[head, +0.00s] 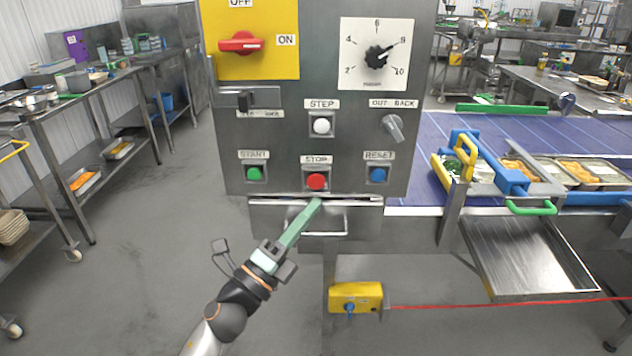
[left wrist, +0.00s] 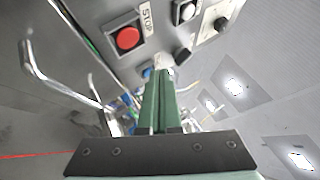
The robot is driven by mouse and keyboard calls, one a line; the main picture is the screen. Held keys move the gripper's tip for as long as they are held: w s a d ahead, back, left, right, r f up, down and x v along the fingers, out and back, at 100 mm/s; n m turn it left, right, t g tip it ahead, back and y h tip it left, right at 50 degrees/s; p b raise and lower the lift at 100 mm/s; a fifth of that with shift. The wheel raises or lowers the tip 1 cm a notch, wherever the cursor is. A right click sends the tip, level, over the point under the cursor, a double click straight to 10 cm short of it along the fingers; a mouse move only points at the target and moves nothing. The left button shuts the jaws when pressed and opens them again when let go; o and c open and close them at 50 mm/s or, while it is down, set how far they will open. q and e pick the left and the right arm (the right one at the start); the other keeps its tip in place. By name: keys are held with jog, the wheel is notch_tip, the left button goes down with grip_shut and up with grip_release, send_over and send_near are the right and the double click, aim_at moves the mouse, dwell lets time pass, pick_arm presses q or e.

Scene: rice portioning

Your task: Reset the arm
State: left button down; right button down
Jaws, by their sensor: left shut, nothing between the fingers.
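My left gripper (head: 318,203) is shut and empty, with its green fingers together. In the head view its tips are just below the red STOP button (head: 316,181) on the grey control panel (head: 290,130). I cannot tell if they touch the panel. The blue RESET button (head: 378,174) is to the right of STOP, and the green START button (head: 254,174) is to the left. In the left wrist view the closed fingers (left wrist: 163,85) point toward the panel, beside the red STOP button (left wrist: 128,38). My right gripper is not in view.
A metal handle (head: 330,232) sticks out under the panel. A yellow box (head: 356,297) with a red cord is low down. A purple conveyor (head: 435,150) with food trays (head: 585,172) runs at the right. Steel tables stand at the left, with open floor between.

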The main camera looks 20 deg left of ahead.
pick_arm(q)
jog(key=s+a+f+n+g+y+p, duration=0.1)
jog(key=s+a+f+n+g+y, duration=0.2)
jog(key=f+n, duration=0.55)
jog(key=s+f+n+g+y+p, duration=0.1)
jog(key=s+f+n+y, duration=0.3)
jog(key=f+n, duration=0.45)
jog(key=s+d+f+n+g+p, duration=0.1)
jog(key=s+f+n+g, duration=0.6)
jog(key=s+f, duration=0.9)
jog(key=shift+s+d+f+g, duration=0.2)
jog(key=shift+d+f+g, duration=0.1)
jog(key=shift+d+f, duration=0.4)
